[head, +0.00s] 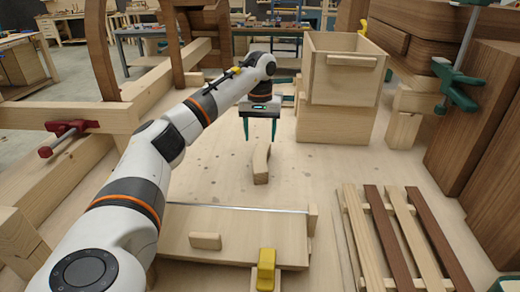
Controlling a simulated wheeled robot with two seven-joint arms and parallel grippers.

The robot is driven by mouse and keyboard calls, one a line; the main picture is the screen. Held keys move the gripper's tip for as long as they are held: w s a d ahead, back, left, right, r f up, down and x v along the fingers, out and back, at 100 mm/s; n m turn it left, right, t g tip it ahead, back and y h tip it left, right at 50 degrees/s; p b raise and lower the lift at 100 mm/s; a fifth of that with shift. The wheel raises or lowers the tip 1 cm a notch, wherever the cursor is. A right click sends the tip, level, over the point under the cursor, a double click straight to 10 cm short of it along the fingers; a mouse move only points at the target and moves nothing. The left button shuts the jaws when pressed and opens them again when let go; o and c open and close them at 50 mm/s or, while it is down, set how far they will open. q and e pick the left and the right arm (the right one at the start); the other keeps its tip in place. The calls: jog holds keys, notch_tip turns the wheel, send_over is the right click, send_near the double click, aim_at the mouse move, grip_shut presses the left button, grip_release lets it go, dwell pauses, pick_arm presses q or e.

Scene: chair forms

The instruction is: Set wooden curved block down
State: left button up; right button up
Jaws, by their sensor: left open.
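The light wooden curved block (261,164) rests on the workbench (220,172) near the middle of the head view. My left gripper (260,138) is above and just behind it, with its two green fingers pointing down and spread apart. The gripper is open and holds nothing. The fingertips look close to the block's upper end, but I cannot tell whether they touch it. My right gripper is not in view.
Stacked wooden boxes (335,118) stand behind to the right. A slatted panel (405,235) lies at front right. Bare bench surrounds the curved block.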

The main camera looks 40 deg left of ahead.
aim_at(260, 156)
pick_arm(q)
jog(key=shift+o, duration=0.5)
notch_tip(260, 156, up, 3)
jog(key=shift+r, duration=0.1)
jog(key=s+d+t+y+b, duration=0.1)
jog(key=s+d, duration=0.1)
jog(key=s+d+f+t+y+b, duration=0.1)
jog(key=d+t+b, duration=0.1)
jog(key=shift+s+f+y, duration=0.2)
jog(key=shift+s+y, duration=0.2)
jog(key=x, duration=0.6)
jog(key=shift+w+a, duration=0.15)
jog(key=shift+w, duration=0.05)
jog(key=x, duration=0.5)
jog(key=shift+w+a+f+p, duration=0.15)
jog(key=shift+w+a+p, duration=0.05)
jog(key=shift+a+p, duration=0.2)
jog(key=shift+t, duration=0.3)
